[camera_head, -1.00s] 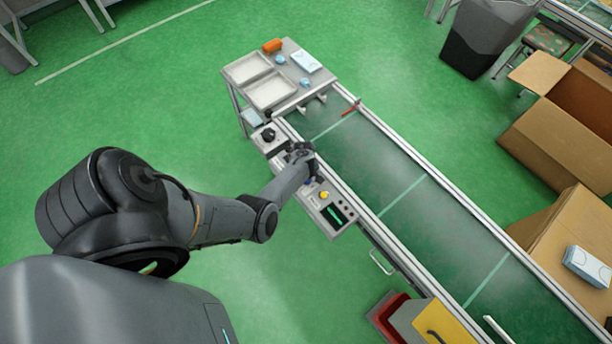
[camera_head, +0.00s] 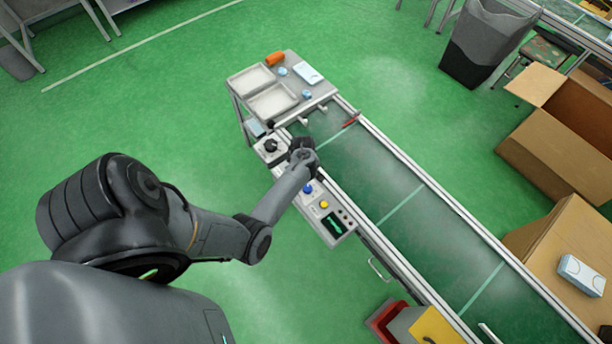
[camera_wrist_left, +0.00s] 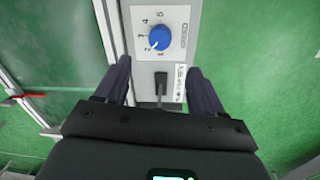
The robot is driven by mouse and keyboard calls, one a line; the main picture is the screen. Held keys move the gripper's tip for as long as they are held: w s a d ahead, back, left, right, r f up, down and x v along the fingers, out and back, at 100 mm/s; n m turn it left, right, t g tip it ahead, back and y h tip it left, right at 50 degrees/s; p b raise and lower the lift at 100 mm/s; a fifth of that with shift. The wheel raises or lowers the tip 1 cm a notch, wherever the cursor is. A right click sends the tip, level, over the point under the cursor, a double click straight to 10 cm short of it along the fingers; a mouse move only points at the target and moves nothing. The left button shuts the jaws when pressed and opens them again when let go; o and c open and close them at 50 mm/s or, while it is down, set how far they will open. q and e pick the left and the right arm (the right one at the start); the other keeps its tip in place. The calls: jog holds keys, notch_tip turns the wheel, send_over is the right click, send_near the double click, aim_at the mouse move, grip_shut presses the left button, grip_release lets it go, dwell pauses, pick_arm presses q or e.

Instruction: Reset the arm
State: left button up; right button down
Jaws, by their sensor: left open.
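My left gripper (camera_head: 304,146) is over the control strip along the conveyor's near-left side, between the black rotary knob (camera_head: 270,146) and the blue knob (camera_head: 308,188). In the left wrist view the two dark fingers of the left gripper (camera_wrist_left: 160,78) are spread apart with nothing held. A small black lever (camera_wrist_left: 160,82) shows between them, on a pale panel. The blue knob (camera_wrist_left: 159,38) shows just beyond it, on a dial numbered 1 to 5, its white mark near 1 to 2. Whether the fingers touch the panel cannot be told. My right gripper is not in view.
The green conveyor (camera_head: 400,205) runs alongside. A yellow button (camera_head: 324,204) and a display (camera_head: 336,226) are on the strip. A table with white trays (camera_head: 272,101) stands at the conveyor's far end. Cardboard boxes (camera_head: 560,150) are at right. Open floor lies left.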

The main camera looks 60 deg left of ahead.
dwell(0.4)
pick_arm(q)
jog(key=s+a+f+m+g+y, duration=0.2)
jog(key=s+f, duration=0.1)
jog(key=s, duration=1)
jog(key=w+d+r+m+t+h, duration=0.15)
jog(key=d+r+m+t, duration=0.35)
jog(key=d+r+m, duration=1.7)
jog(key=d+r+n+p, duration=0.2)
jog(key=r+p, duration=0.8)
jog(key=r, duration=0.2)
jog(key=d+r+n+p, duration=0.2)
jog(key=d+r+p, duration=0.1)
jog(key=r+p, duration=0.7)
jog(key=shift+s+d+r+h, duration=0.25)
jog(key=shift+d+r+h, duration=0.1)
jog(key=shift+r, duration=0.5)
